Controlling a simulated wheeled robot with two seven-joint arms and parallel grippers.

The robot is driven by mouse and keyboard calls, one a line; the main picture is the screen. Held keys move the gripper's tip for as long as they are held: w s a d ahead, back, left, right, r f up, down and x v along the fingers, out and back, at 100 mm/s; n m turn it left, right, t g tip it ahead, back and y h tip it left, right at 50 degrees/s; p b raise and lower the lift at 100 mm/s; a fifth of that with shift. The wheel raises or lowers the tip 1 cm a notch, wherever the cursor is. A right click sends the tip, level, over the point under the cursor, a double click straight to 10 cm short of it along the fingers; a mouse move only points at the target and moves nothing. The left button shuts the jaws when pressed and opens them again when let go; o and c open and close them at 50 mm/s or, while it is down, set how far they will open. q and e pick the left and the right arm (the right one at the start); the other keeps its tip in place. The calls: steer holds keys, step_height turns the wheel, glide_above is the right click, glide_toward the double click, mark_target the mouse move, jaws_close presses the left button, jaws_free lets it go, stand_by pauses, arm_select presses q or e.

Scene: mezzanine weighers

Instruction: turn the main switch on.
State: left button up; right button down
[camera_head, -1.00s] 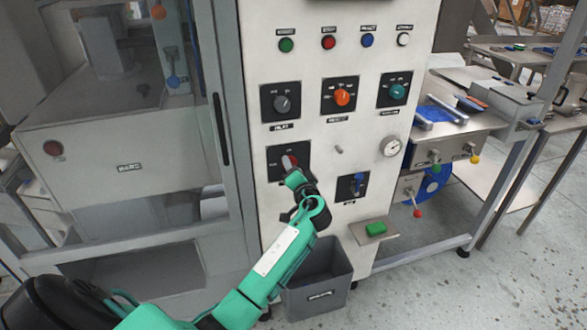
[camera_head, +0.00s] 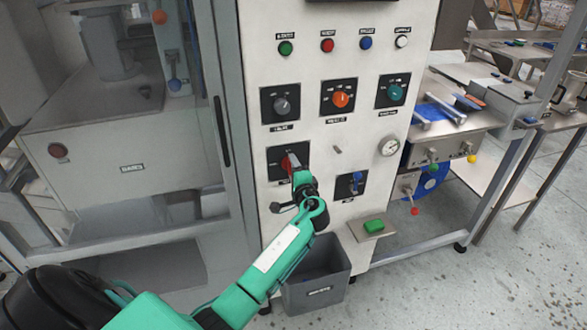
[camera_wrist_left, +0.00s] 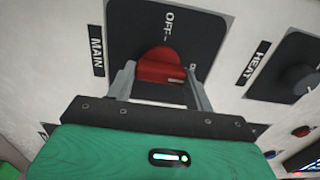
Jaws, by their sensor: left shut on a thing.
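The main switch is a red knob (camera_wrist_left: 160,64) on a black plate (camera_wrist_left: 128,22), with a MAIN label beside it and OFF printed on it. In the head view the red knob (camera_head: 287,164) sits low on the left of the panel. My left gripper (camera_head: 296,170) is at the knob and hides part of it and its plate. In the left wrist view the fingers of my left gripper (camera_wrist_left: 161,76) are on either side of the knob, shut on it. A small pale mark shows on the knob near the right finger. My right gripper is not in view.
A grey bin (camera_head: 317,285) stands below. A green block (camera_head: 374,226) rests on a small shelf.

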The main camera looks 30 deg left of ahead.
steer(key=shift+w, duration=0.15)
arm_select(q)
steer(key=o, duration=1)
steer(key=b+v, duration=0.3)
steer(key=v, duration=1.1)
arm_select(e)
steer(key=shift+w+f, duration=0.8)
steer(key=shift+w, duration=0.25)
